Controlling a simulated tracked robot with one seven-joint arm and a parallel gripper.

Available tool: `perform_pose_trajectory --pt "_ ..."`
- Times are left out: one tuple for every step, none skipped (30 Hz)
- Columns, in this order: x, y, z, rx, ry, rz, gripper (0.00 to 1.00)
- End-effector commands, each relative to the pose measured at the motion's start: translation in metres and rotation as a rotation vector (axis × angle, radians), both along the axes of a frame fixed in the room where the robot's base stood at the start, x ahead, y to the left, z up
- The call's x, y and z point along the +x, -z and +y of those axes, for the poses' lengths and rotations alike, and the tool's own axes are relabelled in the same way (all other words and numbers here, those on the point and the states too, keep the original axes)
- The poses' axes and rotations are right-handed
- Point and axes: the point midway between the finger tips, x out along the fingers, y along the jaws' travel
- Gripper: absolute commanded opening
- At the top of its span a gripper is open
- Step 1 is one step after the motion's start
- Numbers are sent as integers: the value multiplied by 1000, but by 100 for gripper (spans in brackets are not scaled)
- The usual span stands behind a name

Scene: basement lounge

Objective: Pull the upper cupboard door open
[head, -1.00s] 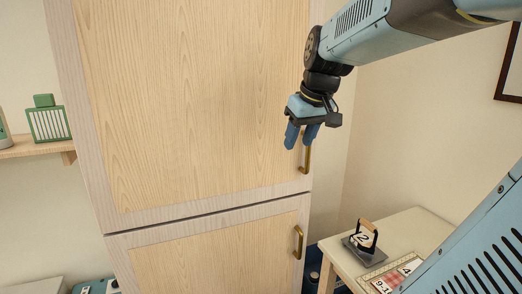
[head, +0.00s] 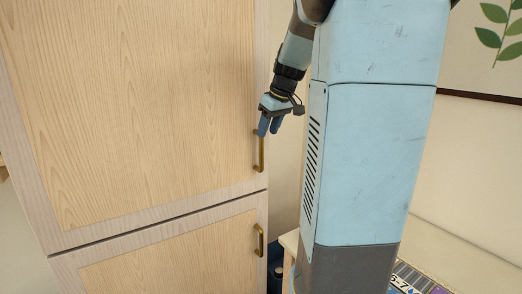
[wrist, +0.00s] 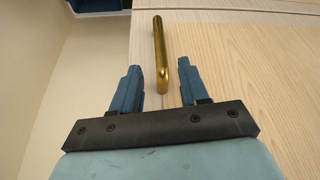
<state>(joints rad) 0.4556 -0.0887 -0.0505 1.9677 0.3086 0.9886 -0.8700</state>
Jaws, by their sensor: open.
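The upper cupboard door (head: 130,110) is pale wood with a lighter frame, and it is closed. Its brass bar handle (head: 262,155) is upright near the door's right edge, low on the door. My gripper (head: 269,128) is at the top end of this handle in the head view. In the wrist view my gripper (wrist: 158,82) is open, and the brass handle (wrist: 160,55) lies between and beyond the line of its two blue fingers.
The lower cupboard door (head: 175,255) is closed and has its own brass handle (head: 259,240). A framed leaf picture (head: 490,45) hangs on the right wall.

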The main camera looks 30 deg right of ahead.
Motion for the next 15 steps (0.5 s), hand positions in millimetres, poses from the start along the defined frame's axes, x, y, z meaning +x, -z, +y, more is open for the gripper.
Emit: perform_pose_trajectory --pt "3 10 1 1 -1 3 44" --pt "5 14 2 1 -1 2 44" --pt "8 21 2 1 -1 3 44" --pt "10 26 3 1 -1 3 44" --pt "11 31 3 2 -1 4 44" --pt "14 37 4 2 0 2 44" --pt "16 41 4 1 -1 2 44" --pt "18 46 5 1 -1 2 44" --pt "20 52 5 1 -1 2 44" --pt "22 56 6 1 -1 2 44" --pt "23 60 6 1 -1 2 44" --pt "25 64 7 0 -1 1 44" --pt "27 67 7 0 -1 1 44" --pt "28 69 7 0 -1 1 44" --pt "29 72 7 0 -1 1 44"
